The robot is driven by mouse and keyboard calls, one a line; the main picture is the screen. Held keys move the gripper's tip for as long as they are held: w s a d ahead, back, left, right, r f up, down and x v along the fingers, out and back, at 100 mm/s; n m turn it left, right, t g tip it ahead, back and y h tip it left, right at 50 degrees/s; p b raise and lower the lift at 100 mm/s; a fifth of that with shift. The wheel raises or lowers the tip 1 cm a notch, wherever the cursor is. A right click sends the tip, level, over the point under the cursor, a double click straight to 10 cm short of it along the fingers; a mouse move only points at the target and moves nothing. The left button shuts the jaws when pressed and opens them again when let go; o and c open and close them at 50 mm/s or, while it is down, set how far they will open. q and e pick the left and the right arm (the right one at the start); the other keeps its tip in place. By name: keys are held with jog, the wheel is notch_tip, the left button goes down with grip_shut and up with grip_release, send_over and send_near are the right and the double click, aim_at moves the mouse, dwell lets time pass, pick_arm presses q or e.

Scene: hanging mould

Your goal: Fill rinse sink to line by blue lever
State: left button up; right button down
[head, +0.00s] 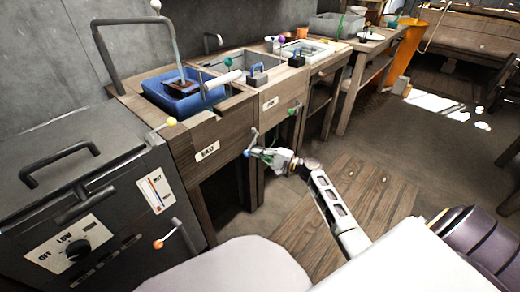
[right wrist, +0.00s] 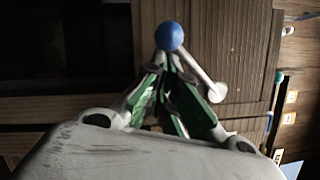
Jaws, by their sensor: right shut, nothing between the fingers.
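The blue-knobbed lever (head: 248,153) sticks out from the front of the wooden sink cabinet, beside a small label (head: 207,150) that is hard to read. My right gripper (head: 258,152) is at the lever's knob. In the right wrist view the blue knob (right wrist: 170,36) is just beyond my shut fingertips (right wrist: 168,62), with the pale lever rod running down to the right. Nothing is between the fingers; whether they touch the knob I cannot tell. A blue basin (head: 160,94) sits in the left sink. I cannot make out a fill line or water level. My left gripper is out of view.
A grey metal unit (head: 110,190) with a dial and handles stands at the left. An orange-knobbed lever (head: 158,244) and a yellow-knobbed lever (head: 171,121) show nearby. A second sink (head: 235,62) is further right. Open floor (head: 350,200) lies right of the cabinet.

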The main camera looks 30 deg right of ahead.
pick_arm(q)
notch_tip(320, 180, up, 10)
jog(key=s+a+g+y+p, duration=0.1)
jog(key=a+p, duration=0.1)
jog(key=p, duration=0.2)
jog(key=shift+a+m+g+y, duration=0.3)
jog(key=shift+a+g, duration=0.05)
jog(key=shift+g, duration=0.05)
pick_arm(e)
jog(key=shift+s+a+r+m+t+h, duration=0.25)
jog(key=shift+a+r+m+t, duration=0.35)
jog(key=shift+m, duration=1.05)
jog(key=shift+s+a+r+m+t+h, duration=0.3)
jog(key=shift+a+m+t, duration=0.4)
jog(key=shift+m, duration=1)
jog(key=shift+s+a+r+m+t+h, duration=0.15)
jog(key=shift+a+r+m+t, duration=0.5)
jog(key=shift+m, duration=1)
jog(key=shift+f, duration=0.15)
